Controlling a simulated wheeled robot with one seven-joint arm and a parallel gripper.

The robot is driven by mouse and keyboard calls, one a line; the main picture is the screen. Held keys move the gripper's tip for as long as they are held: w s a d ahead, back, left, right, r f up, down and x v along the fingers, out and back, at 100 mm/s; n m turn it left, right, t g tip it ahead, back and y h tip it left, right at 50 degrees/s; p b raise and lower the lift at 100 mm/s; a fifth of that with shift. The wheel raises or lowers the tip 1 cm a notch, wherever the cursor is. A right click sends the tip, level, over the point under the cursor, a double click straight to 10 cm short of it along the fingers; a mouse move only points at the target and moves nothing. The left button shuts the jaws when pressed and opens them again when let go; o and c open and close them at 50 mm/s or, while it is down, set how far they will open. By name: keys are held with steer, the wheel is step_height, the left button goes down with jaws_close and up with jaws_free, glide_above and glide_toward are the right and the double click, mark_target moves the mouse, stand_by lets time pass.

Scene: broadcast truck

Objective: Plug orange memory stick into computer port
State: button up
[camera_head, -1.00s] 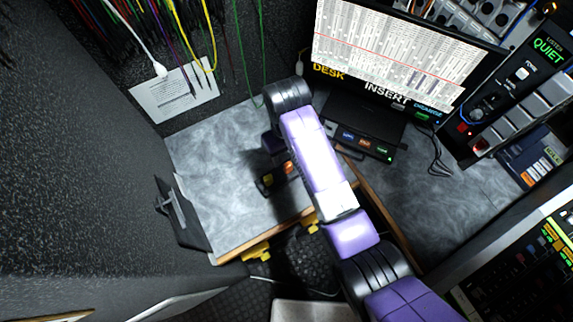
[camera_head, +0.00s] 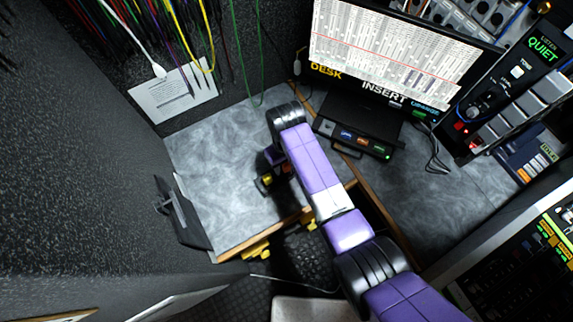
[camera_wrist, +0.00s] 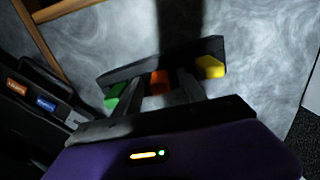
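The orange memory stick (camera_wrist: 160,82) stands in a dark holder (camera_wrist: 135,68) between a green stick (camera_wrist: 113,96) and a yellow stick (camera_wrist: 210,67). My gripper (camera_wrist: 163,87) is open, its two fingers reaching down on either side of the orange stick with a gap. In the head view, the yellow stick (camera_head: 266,180) shows while my arm covers most of the holder and my gripper. The computer (camera_head: 357,127) is a black box with blue, orange and green port labels on its front. An orange label (camera_wrist: 17,88) and a blue label (camera_wrist: 46,103) also show at the wrist view's left.
A monitor (camera_head: 395,50) stands behind the computer. A wooden strip (camera_head: 365,190) runs along the desk between holder and computer. A black clip-like stand (camera_head: 180,212) is at the left desk edge. The grey desk (camera_head: 205,150) is clear left of my arm.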

jaws_close()
steer(key=shift+r, duration=0.1)
